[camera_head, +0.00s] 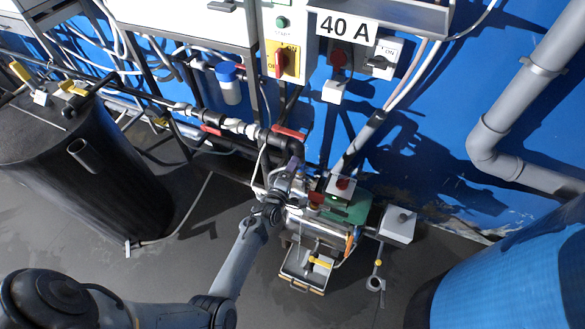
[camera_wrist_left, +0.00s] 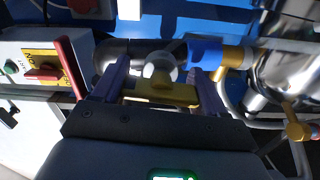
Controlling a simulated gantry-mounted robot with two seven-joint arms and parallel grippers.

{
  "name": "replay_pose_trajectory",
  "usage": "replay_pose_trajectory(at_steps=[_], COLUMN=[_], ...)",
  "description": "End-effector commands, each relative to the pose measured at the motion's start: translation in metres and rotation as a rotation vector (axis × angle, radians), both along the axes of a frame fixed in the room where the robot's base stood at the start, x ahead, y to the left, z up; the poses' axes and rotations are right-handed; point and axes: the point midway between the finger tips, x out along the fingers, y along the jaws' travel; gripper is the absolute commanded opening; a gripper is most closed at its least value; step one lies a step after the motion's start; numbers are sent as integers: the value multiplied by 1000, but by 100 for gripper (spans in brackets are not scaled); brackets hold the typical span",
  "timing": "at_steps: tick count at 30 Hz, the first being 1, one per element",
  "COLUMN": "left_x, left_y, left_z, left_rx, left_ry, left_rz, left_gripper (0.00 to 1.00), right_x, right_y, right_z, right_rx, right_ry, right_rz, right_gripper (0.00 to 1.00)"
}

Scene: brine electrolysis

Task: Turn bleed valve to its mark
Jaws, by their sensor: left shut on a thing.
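In the left wrist view, a yellow valve handle (camera_wrist_left: 162,94), which looks like the bleed valve's, lies crosswise between the two purple fingers of my left gripper (camera_wrist_left: 158,72). The gripper is shut on this handle. A round grey-white knob or cap (camera_wrist_left: 160,68) sits just behind it on a metal pipe. In the head view my left gripper (camera_head: 293,168) is at the pipework beside the pump unit, and hides the handle there. I cannot make out the mark. My right gripper is not in view.
A silver pump unit (camera_head: 320,228) stands right of the gripper. A control panel with a red switch (camera_head: 281,64) hangs above, and it also shows in the wrist view (camera_wrist_left: 42,72). A black tank (camera_head: 100,170) stands left, a blue barrel (camera_head: 520,270) right. Grey floor lies between.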

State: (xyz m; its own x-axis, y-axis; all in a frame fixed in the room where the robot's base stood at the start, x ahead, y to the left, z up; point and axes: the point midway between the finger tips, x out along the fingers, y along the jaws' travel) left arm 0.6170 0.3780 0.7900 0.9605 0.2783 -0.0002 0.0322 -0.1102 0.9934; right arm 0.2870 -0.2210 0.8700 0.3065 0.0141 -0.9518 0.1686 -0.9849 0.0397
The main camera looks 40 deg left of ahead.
Motion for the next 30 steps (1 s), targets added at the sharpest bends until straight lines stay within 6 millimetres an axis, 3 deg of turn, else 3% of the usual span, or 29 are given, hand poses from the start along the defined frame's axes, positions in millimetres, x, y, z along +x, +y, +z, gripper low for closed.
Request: replay_pose_trajectory(at_steps=[9, 25, 26, 30], left_x=[1, 1, 1, 1], left_y=[2, 2, 2, 1], left_z=[4, 3, 3, 2], left_rx=[-105, -124, -124, -125], left_ry=[-42, -47, -46, -43], left_rz=[2, 2, 2, 1], left_gripper=[42, 42, 77, 98], right_x=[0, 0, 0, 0], right_y=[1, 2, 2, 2], right_z=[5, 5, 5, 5], right_rx=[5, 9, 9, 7], right_ry=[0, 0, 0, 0], right_rz=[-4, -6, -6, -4], right_gripper=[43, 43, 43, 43])
